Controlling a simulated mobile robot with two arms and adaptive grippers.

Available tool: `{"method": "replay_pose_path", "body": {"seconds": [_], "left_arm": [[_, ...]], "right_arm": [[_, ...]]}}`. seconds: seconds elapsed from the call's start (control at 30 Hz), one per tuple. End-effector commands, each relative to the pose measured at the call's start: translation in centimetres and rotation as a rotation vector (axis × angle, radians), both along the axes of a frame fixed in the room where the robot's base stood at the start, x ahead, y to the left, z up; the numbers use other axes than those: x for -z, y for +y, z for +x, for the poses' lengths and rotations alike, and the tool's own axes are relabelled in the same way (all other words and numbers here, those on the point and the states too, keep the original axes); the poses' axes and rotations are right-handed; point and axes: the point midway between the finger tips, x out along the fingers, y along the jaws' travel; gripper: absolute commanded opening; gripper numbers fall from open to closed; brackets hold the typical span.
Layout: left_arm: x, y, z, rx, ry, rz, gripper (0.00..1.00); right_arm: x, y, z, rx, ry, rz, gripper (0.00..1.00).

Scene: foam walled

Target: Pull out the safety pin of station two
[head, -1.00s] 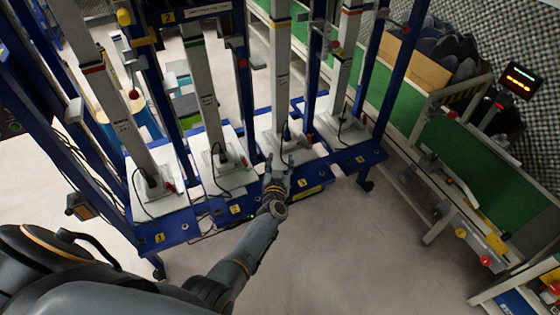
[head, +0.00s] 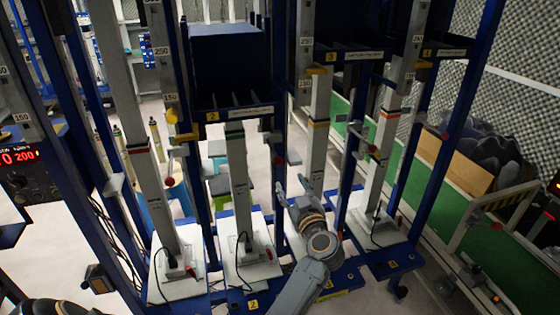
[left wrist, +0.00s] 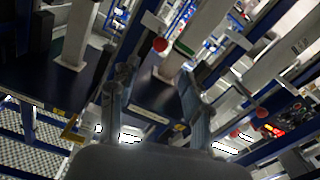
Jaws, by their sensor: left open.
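Station two has a pale column with a green band (head: 235,132) and a blue shelf marked with a yellow 2 (head: 212,117). A yellow knob (head: 172,115) with a yellow bracket sits at the shelf's left end; I cannot tell for sure whether it is the safety pin. My left gripper (head: 292,184) is open and empty, fingers upward, below the shelf and to the right of the column, apart from the knob. In the left wrist view, the open fingers (left wrist: 154,78) frame the underside of a shelf, and the green-banded column (left wrist: 184,48) shows. My right gripper is out of view.
A lever with a red ball (head: 279,161) hangs right of station two's column; another red ball (head: 169,182) is to its left. Station three's column (head: 318,140) rises close beside my gripper. A blue box (head: 228,60) rests on station two's shelf. A green conveyor (head: 435,205) is at right.

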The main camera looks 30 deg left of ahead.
Motion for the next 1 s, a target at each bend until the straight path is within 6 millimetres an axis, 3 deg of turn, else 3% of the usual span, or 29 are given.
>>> {"method": "replay_pose_path", "body": {"seconds": [0.2, 0.5, 0.7, 1.0], "left_arm": [[-0.3, 3.6, 3.0, -0.002, -0.001, 0.005, 0.48], [-0.1, 7.9, 6.6, -0.001, 0.000, 0.005, 0.48], [-0.1, 9.1, 7.7, 0.000, -0.001, 0.002, 0.48], [0.0, 9.3, 7.9, 0.000, -0.001, 0.002, 0.48]], "right_arm": [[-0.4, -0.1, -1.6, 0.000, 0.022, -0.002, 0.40], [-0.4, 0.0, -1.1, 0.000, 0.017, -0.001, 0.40], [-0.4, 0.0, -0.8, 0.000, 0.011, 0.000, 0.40], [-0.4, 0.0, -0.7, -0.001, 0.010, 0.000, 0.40]]}}
